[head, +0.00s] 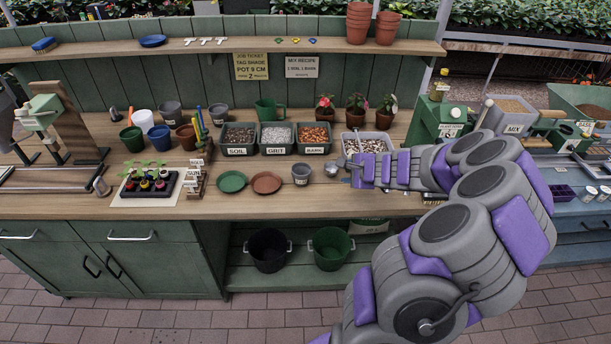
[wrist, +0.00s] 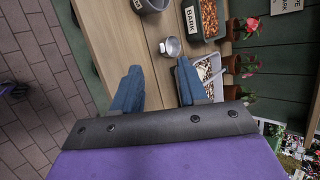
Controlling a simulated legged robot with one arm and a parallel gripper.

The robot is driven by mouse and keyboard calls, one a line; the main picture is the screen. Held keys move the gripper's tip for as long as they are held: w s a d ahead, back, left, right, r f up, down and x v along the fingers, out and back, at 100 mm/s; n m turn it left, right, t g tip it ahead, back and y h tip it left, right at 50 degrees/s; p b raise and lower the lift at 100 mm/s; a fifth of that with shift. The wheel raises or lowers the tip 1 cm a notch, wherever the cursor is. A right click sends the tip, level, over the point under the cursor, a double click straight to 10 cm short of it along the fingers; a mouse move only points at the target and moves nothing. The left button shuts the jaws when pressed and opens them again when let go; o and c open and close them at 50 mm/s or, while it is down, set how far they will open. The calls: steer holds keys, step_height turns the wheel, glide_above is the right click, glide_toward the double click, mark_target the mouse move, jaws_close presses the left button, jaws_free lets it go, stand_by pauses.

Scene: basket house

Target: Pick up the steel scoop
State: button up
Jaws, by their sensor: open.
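The steel scoop shows its round shiny bowl (wrist: 171,47) in the wrist view, lying on the wooden bench just beyond my fingertips. In the head view a small shiny part of it (head: 339,163) shows beside my fingers; my gripper hides the rest. My gripper (wrist: 157,78) is open, with its blue fingers apart and only bench seen between them. The scoop bowl is ahead of the gap, nearer the right finger. In the head view my gripper (head: 352,172) is low over the bench's front part.
A grey pot (head: 301,174) stands left of the scoop. A tub of pale and brown pieces (head: 347,143) is behind my gripper, beside the bark bin (head: 313,146). Potted flowers (head: 356,116) stand behind. Green and terracotta saucers (head: 266,183) lie farther left. The bench edge is close.

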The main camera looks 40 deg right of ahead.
mark_target(332, 172)
steer(key=w+d+f+b, duration=0.1)
steer(key=w+d+f, duration=0.1)
steer(key=w+f, duration=0.1)
steer(key=w+d+f+b, duration=0.2)
steer(key=w+f, duration=0.1)
steer(key=f, duration=0.1)
steer(key=w+d+f+b, duration=0.2)
steer(key=w+f, duration=0.2)
steer(key=shift+w+f, duration=0.1)
steer(key=shift+f, duration=0.2)
steer(key=w+a, duration=0.1)
steer(key=w+a+f, duration=0.1)
steer(key=a, duration=0.1)
steer(key=shift+w+a, duration=0.2)
steer(key=shift+w, duration=0.1)
steer(key=shift+s+d+r, duration=0.15)
steer(key=shift+d+f, duration=0.2)
steer(key=shift+d, duration=0.65)
steer(key=shift+c, duration=1.1)
steer(key=shift+s+d, duration=0.1)
steer(key=shift+d, duration=0.1)
steer(key=shift+c, duration=1.5)
steer(key=shift+a+r, duration=0.15)
steer(key=shift+a, duration=0.4)
jaws_close()
